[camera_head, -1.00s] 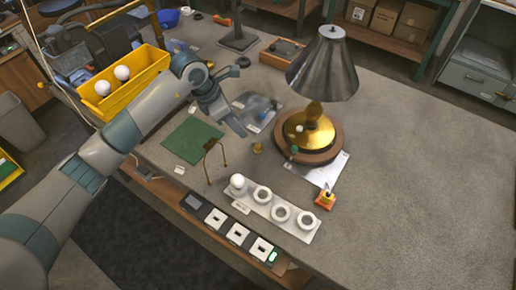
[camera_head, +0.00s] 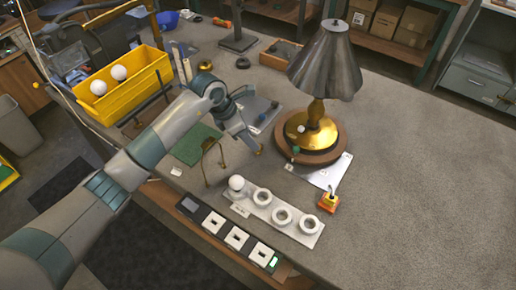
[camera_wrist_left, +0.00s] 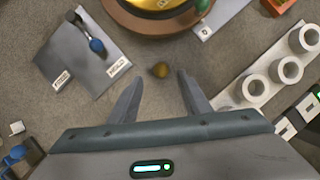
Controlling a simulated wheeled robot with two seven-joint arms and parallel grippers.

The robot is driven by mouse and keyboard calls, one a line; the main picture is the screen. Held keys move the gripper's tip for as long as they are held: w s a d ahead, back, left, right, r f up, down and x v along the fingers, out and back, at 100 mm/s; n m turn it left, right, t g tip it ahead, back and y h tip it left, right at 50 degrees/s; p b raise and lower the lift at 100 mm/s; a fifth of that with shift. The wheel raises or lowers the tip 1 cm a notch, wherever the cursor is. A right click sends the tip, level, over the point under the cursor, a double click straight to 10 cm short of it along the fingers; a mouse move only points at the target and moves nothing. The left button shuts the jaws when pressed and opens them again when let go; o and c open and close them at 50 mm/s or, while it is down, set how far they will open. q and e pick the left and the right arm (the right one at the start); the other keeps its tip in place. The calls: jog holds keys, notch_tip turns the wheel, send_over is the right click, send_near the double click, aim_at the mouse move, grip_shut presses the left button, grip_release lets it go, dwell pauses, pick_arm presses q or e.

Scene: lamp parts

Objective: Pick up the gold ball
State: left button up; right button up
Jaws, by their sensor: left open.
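My left gripper (camera_head: 252,147) reaches in from the left and points down toward the ball. In the left wrist view its two fingers (camera_wrist_left: 160,78) are spread apart with nothing held between them. My right gripper is not in view.
A lamp (camera_head: 312,128) with a metal shade stands behind the ball on a round wooden base. A bent gold wire frame (camera_head: 207,160) stands in front left. A white strip with rings (camera_head: 285,222) lies nearer. A yellow bin (camera_head: 150,70) is at left. The right table is clear.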

pick_arm(q)
jog(key=shift+b+x, duration=1.25)
jog(key=shift+x, duration=1.35)
jog(key=shift+d+r, duration=0.1)
jog(key=shift+d, duration=0.05)
jog(key=c, duration=1)
